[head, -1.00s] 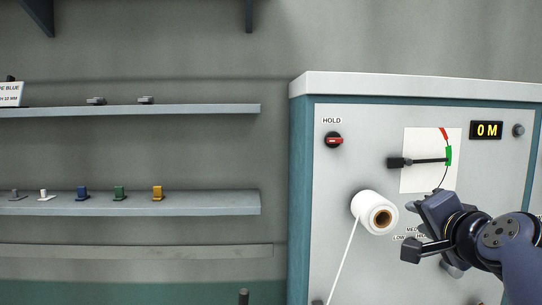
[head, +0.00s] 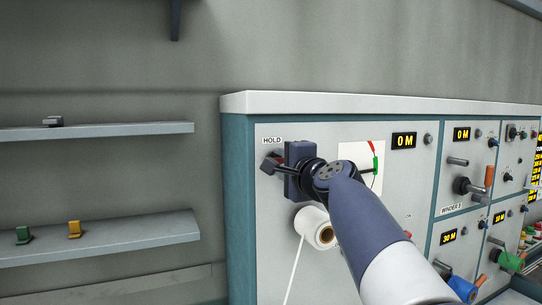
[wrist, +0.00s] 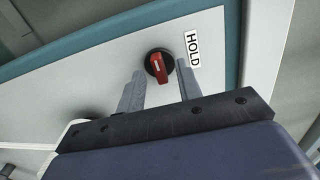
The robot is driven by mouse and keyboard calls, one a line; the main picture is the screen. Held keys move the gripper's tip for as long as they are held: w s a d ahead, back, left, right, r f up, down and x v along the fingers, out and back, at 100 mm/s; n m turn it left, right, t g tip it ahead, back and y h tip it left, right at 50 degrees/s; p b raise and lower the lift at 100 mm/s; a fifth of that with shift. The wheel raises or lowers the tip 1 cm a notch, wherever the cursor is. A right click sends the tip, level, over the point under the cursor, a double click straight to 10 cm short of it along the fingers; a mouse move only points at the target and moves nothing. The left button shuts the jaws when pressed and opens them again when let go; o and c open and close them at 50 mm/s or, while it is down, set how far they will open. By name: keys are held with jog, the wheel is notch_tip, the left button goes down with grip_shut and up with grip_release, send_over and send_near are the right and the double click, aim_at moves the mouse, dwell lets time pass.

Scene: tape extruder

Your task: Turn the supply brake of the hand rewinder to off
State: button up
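A round black knob with a red handle bar (wrist: 158,66) sits on the pale panel, beside the HOLD label (wrist: 193,48) in the wrist view. My gripper (head: 276,162) is at the upper left of the cabinet front in the head view, just under the HOLD label (head: 271,141), and mostly hides this knob there. In the wrist view its two fingers are apart, one on each side of the knob, with no contact that I can make out. No OFF label is readable.
A white roll (head: 315,227) with a hanging strip is mounted just below my gripper. A gauge card (head: 350,150) and a 0 M display (head: 404,140) are to the right. More winder panels stand further right. Shelves (head: 95,131) line the wall at left.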

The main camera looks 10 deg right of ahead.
jog(key=shift+w+a, duration=0.15)
jog(key=shift+w, duration=0.65)
grip_shut()
